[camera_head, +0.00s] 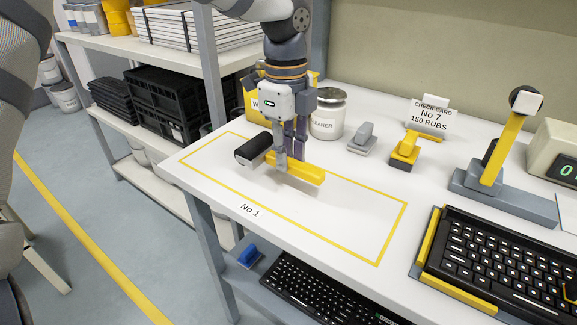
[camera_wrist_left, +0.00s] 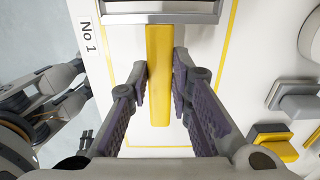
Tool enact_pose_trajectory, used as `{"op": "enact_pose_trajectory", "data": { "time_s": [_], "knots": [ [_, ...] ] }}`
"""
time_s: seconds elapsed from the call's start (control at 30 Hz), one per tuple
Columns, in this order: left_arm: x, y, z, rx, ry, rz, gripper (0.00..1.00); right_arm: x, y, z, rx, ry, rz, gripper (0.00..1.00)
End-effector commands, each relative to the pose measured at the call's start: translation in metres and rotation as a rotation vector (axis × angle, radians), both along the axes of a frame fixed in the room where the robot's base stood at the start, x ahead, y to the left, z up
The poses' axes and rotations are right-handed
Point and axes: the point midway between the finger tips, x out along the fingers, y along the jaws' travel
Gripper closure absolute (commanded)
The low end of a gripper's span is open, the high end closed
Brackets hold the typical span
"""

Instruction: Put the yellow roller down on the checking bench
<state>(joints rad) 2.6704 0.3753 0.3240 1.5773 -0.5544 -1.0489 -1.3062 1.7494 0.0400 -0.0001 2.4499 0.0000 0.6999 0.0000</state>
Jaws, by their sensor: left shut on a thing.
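The yellow roller has a dark roller head (camera_head: 253,149) and a yellow handle (camera_head: 303,171). It is over the yellow-outlined No 1 area of the white checking bench (camera_head: 345,222). My left gripper (camera_head: 290,160) points down and is shut on the handle, with the roller head to its left. In the left wrist view the handle (camera_wrist_left: 159,85) runs between the two fingers, and a metal frame (camera_wrist_left: 160,14) crosses the top. I cannot tell whether the roller touches the bench. Grey parts at the left of the wrist view may be my right arm; its jaws are unclear.
A yellow container, a cleaner jar (camera_head: 328,115), small stands and a check card (camera_head: 429,115) are behind the marked area. A keyboard (camera_head: 500,262) lies to the right. The marked area's right part is clear. Another keyboard (camera_head: 325,292) sits on the lower shelf.

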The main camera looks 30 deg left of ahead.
Motion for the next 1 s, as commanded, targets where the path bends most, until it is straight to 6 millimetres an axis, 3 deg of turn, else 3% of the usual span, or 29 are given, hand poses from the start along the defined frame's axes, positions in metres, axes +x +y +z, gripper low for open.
{"op": "enact_pose_trajectory", "data": {
  "time_s": [0.3, 0.63, 0.67, 0.73, 1.0],
  "knots": [
    [0.008, 0.007, -0.04, 0.001, -0.005, -0.002, 1.0, -0.004, 0.0, -0.004, 0.0, 0.014, 0.0, 0.6],
    [0.008, 0.007, -0.043, 0.0, -0.008, -0.001, 1.0, -0.003, 0.0, -0.003, 0.0, 0.011, 0.0, 0.6],
    [0.008, 0.007, -0.044, 0.0, -0.008, -0.001, 0.78, -0.003, 0.0, -0.003, 0.0, 0.011, 0.0, 0.6],
    [0.008, 0.007, -0.043, 0.0, -0.008, -0.001, 0.63, -0.003, 0.0, -0.003, 0.0, 0.012, 0.0, 0.6],
    [0.008, 0.007, -0.043, 0.0, -0.008, -0.001, 0.6, -0.003, 0.0, -0.003, 0.0, 0.012, 0.0, 0.6]
  ]
}}
